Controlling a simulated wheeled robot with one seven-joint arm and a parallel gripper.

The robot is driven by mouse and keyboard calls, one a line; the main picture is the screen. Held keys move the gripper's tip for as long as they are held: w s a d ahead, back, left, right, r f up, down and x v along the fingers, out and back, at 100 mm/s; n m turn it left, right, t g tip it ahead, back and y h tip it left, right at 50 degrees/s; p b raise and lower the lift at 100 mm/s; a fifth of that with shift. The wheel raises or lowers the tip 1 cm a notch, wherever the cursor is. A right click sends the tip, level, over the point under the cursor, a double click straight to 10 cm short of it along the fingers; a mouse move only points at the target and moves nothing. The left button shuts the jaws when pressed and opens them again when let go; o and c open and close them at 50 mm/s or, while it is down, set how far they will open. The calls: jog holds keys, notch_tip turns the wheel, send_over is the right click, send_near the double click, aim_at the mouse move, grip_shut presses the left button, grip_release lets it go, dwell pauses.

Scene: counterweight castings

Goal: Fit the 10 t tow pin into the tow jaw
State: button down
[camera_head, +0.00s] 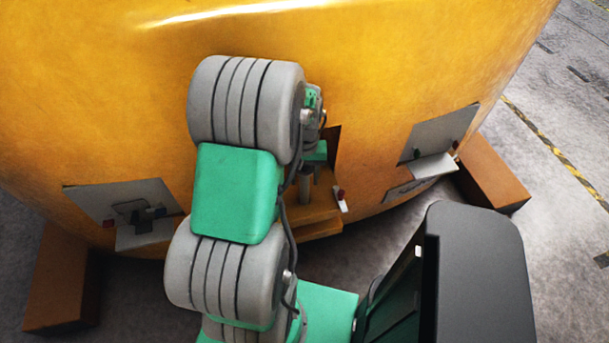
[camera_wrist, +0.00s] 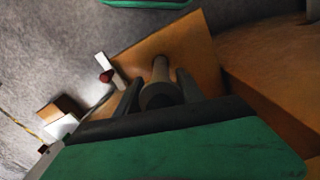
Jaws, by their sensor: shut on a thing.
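The grey tow pin (camera_wrist: 160,70) is between the two dark fingers of my gripper (camera_wrist: 158,88), which is shut on it. In the head view the pin (camera_head: 305,188) is upright, below the green gripper body, over the orange tow jaw (camera_head: 322,212). The jaw's flat plate also shows in the wrist view (camera_wrist: 196,45). The pin's lower end appears close to the plate; I cannot tell whether it touches it or sits in a hole. My arm hides much of the jaw in the head view.
The big yellow counterweight (camera_head: 380,60) fills the back. A small white piece with a red knob (camera_head: 342,200) is at the jaw's right edge. Grey shelves stand left (camera_head: 148,232) with dark parts and right (camera_head: 432,167) with small items. Brown blocks (camera_head: 492,175) flank the casting.

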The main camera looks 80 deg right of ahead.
aim_at(304, 196)
jog(key=shift+d+f+b, duration=0.1)
jog(key=shift+f+b, duration=3.2)
jog(key=shift+f, duration=1.6)
jog(key=c, duration=1.1)
grip_release()
jog(key=o, duration=0.5)
jog(key=shift+c, duration=0.2)
jog(key=shift+f, duration=0.15)
notch_tip(304, 196, up, 8)
